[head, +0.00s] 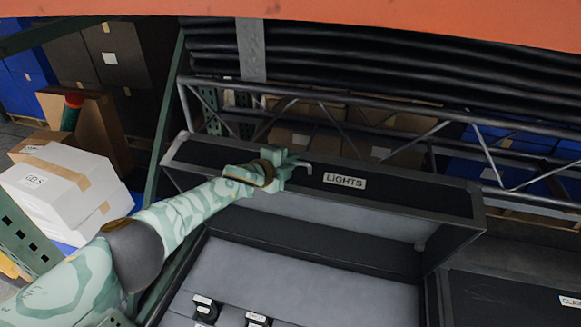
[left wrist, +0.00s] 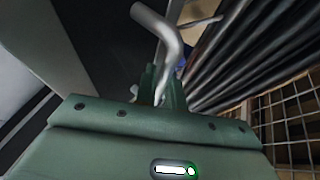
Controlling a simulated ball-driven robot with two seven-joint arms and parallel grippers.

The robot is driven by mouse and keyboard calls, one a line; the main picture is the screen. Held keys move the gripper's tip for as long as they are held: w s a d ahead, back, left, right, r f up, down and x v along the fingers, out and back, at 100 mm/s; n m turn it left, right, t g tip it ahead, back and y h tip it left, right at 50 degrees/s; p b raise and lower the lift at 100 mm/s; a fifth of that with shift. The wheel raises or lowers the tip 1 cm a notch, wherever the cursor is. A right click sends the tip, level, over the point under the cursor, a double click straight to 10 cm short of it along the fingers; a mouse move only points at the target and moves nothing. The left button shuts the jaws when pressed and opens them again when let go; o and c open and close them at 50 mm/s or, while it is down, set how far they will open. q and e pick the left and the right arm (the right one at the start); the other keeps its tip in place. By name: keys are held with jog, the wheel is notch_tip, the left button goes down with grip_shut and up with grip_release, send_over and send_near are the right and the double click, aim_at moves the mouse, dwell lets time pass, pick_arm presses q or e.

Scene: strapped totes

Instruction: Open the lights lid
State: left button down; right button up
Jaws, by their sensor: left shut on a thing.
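The dark lid with the LIGHTS label (head: 344,180) is raised above its tote (head: 300,252) in the head view. Its pale grey inner side shows below the dark labelled panel. My left gripper (head: 290,170) is at the panel, left of the label, shut on the lid's bent metal handle (head: 303,163). In the left wrist view the grey handle (left wrist: 163,35) curves down to the green fingers (left wrist: 160,88). The fingertips are partly hidden there. My right gripper is not in view.
Small black items with white labels (head: 205,309) lie in the grey-lined tote. Another dark tote (head: 510,300) stands at the right. A metal lattice beam (head: 400,122) and black tubes (head: 380,65) run behind the lid. White boxes (head: 65,185) are at the left.

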pick_arm(q)
jog(key=shift+s+d+f, duration=0.1)
jog(key=shift+s+f, duration=0.05)
jog(key=shift+f, duration=0.1)
jog(key=c, duration=1.8)
grip_release()
jog(key=shift+o, duration=0.2)
jog(key=shift+a+r, duration=0.1)
jog(key=shift+a, duration=0.1)
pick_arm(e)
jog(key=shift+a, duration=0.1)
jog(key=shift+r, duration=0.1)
